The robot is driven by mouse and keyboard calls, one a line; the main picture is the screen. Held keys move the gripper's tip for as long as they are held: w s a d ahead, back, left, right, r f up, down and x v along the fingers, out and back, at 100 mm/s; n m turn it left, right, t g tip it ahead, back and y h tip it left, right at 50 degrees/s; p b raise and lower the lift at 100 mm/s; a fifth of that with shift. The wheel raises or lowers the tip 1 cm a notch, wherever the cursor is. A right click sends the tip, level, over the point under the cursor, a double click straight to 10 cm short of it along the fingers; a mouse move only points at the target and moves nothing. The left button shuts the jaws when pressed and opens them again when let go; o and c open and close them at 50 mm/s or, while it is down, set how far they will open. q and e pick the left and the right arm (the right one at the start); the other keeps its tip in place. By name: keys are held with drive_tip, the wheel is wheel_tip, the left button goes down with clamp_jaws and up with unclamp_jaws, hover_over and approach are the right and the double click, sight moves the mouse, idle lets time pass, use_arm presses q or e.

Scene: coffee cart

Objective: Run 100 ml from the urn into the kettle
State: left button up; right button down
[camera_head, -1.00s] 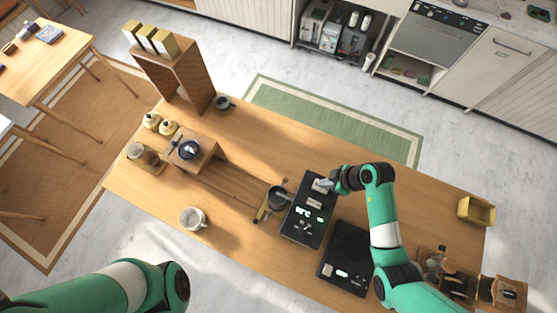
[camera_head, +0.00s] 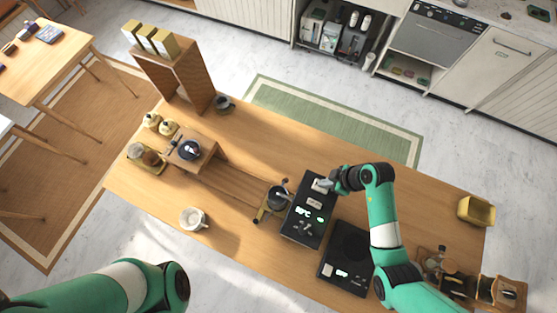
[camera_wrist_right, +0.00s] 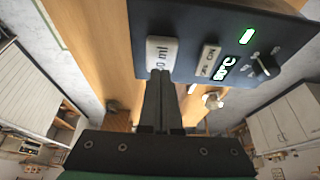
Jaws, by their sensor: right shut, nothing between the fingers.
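The urn (camera_head: 305,222) is a black box standing on the wooden counter, with a lit green display. The dark kettle (camera_head: 278,198) stands close against its left side. My right gripper (camera_head: 326,186) is shut and empty at the far end of the urn's top. In the right wrist view, its fingertips (camera_wrist_right: 160,76) meet the lower edge of a pale button (camera_wrist_right: 162,53) marked "ml", whose number is partly hidden. I cannot tell whether the button is pressed in. The display (camera_wrist_right: 224,68) reads about 80°C, with a green light above it. My left gripper is out of view.
A black scale-like device (camera_head: 346,255) stands right of the urn. A white mug (camera_head: 193,218) is at the near left, and a wooden stand (camera_head: 198,155) with a dark cup is behind it. The counter's far middle is clear.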

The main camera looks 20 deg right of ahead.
drive_tip(key=shift+r, duration=0.15)
idle(0.3)
drive_tip(key=shift+r, duration=2.4)
drive_tip(key=shift+a, duration=0.1)
